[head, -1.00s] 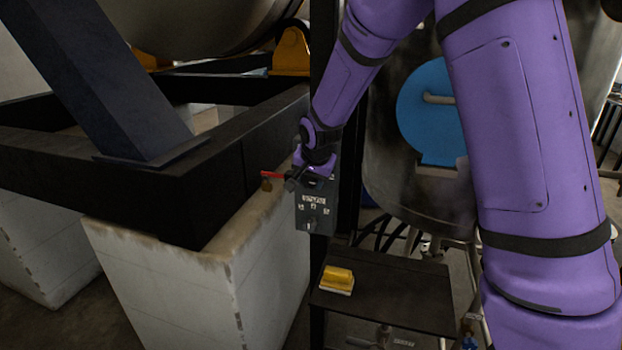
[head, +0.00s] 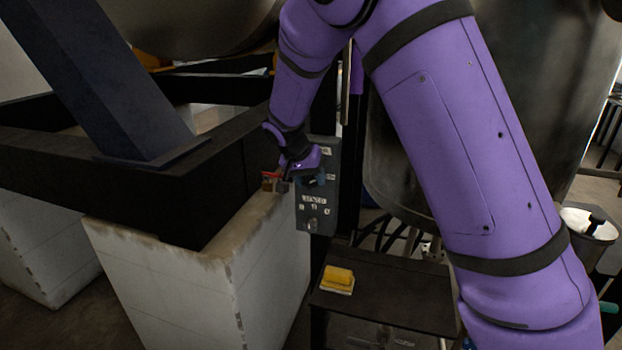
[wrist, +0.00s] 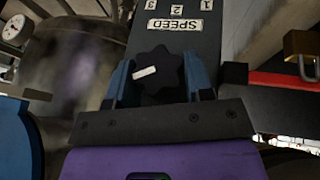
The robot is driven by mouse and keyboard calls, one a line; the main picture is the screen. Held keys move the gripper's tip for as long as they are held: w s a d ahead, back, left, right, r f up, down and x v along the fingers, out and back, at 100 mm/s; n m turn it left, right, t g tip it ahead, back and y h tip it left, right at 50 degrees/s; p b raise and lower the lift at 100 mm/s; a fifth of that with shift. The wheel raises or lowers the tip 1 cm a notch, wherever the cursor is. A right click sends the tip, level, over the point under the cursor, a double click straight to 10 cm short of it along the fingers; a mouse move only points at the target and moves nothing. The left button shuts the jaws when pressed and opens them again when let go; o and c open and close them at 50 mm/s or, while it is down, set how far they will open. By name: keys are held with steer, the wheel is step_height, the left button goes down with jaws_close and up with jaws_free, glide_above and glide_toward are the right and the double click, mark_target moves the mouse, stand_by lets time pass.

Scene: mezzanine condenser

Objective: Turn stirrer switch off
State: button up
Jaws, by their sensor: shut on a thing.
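A dark grey control box (head: 329,160) is mounted on a black post. White labels mark its face, too small to read in the head view, with a small switch (head: 312,226) low on it. In the wrist view a black lobed knob (wrist: 158,88) with a white pointer mark sits between my blue fingers, beside a SPEED label (wrist: 174,25) and the figures 1, 2, 3. My gripper (wrist: 158,72) is shut on this knob. In the head view my gripper (head: 304,181) is at the box's upper part and hides the knob. No stirrer label is legible.
A red lever (wrist: 282,82) with a brass padlock (wrist: 303,42) lies close beside my gripper. A yellow sponge-like block (head: 338,276) rests on a dark shelf (head: 400,300) below. A black steel frame (head: 150,200) stands left, and a metal tank (head: 400,150) behind my arm.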

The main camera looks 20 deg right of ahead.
steer(key=g+h, duration=0.1)
steer(key=h, duration=0.1)
steer(key=n+g+h, duration=0.1)
steer(key=g+h, duration=0.1)
steer(key=h, duration=0.1)
steer(key=shift+w+a+f, duration=0.1)
steer(key=shift+a+f, duration=0.05)
steer(key=shift+f, duration=0.05)
steer(key=n+g+h, duration=0.1)
steer(key=h, duration=0.1)
steer(key=g+h, duration=0.1)
steer(key=h, duration=0.1)
steer(key=shift+n+g+h, duration=0.3)
steer(key=shift+n+h, duration=0.1)
steer(key=shift+f, duration=0.1)
stand_by(0.3)
steer(key=o, duration=0.9)
steer(key=shift+a, duration=0.1)
steer(key=v, duration=1)
steer(key=shift+w+a, duration=0.1)
steer(key=shift+a, duration=0.3)
steer(key=shift+f, duration=0.1)
